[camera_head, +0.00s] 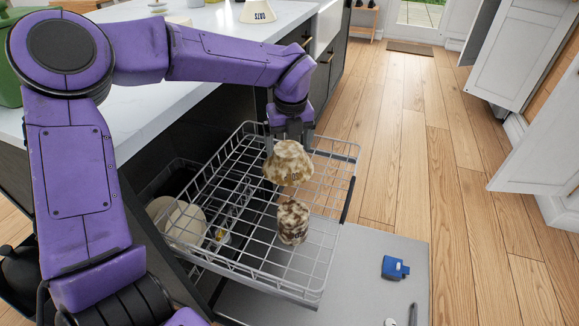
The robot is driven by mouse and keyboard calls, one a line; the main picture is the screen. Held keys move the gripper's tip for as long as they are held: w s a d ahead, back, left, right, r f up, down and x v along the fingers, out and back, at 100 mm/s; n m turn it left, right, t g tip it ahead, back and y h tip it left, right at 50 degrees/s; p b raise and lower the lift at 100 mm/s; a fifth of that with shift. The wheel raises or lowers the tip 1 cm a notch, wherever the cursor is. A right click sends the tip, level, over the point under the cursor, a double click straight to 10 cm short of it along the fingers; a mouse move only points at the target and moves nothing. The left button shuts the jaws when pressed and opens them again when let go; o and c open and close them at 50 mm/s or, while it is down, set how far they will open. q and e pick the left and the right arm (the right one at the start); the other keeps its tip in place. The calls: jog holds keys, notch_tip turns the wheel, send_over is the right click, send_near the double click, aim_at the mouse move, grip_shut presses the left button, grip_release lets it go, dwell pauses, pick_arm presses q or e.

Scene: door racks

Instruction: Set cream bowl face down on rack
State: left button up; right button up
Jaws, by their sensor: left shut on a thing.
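My left gripper (290,138) reaches down over the pulled-out wire rack (335,172) and is shut on a mottled cream-and-brown bowl (288,165). The bowl is at or just above the rack's wires; I cannot tell whether it touches them. Its opening is not clearly visible, so which way it faces is unclear. The gripper's fingertips are partly hidden by the bowl. A similar mottled cup-like piece (293,222) stands on the rack in front of it. My right gripper is not in view.
A lower rack holds a cream plate (182,222) at left. The open dishwasher door (370,265) carries a blue object (395,267). A white counter (150,115) stands left, with a lettered cream container (258,12) at the back.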

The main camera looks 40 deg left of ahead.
pick_arm(q)
jog(key=w+f+b, duration=0.1)
jog(key=w+f, duration=0.3)
jog(key=w+d+f+b, duration=0.1)
jog(key=w+f+b, duration=0.1)
jog(key=w+f, duration=0.2)
jog(key=w+d+f+b, duration=0.1)
jog(key=w+f, duration=0.3)
jog(key=shift+w+d+f+b, duration=0.15)
jog(key=shift+f+b, duration=0.15)
jog(key=shift+r, duration=0.15)
jog(key=shift+c, duration=0.5)
jog(key=o, duration=1.1)
jog(key=shift+r+p, duration=0.2)
jog(key=shift+p, duration=0.15)
notch_tip(320, 180, up, 12)
jog(key=d+p, duration=0.1)
jog(key=p, duration=0.1)
jog(key=shift+s+f, duration=0.15)
jog(key=shift+s, duration=0.3)
